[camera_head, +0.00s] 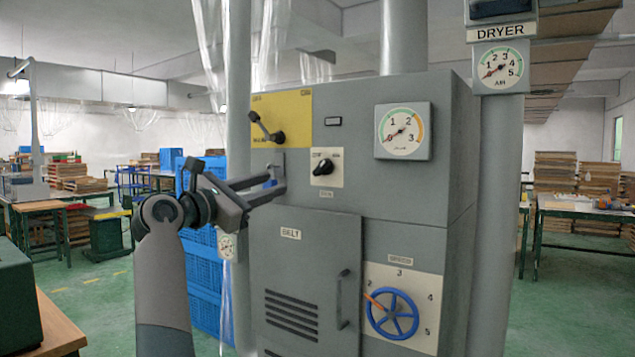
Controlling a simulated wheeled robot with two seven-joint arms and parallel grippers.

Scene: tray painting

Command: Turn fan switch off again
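The fan switch (323,168) is a black rotary knob on a small white plate on the grey machine's front, with tiny labels above and below it. The knob looks tilted, but I cannot tell which label it points to.
A lever (266,128) on a yellow panel sits above my gripper. A gauge (403,131) is right of the switch. Below are the belt door (338,262) with a handle and a blue handwheel (392,314). Blue crates (204,262) stand behind my arm.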

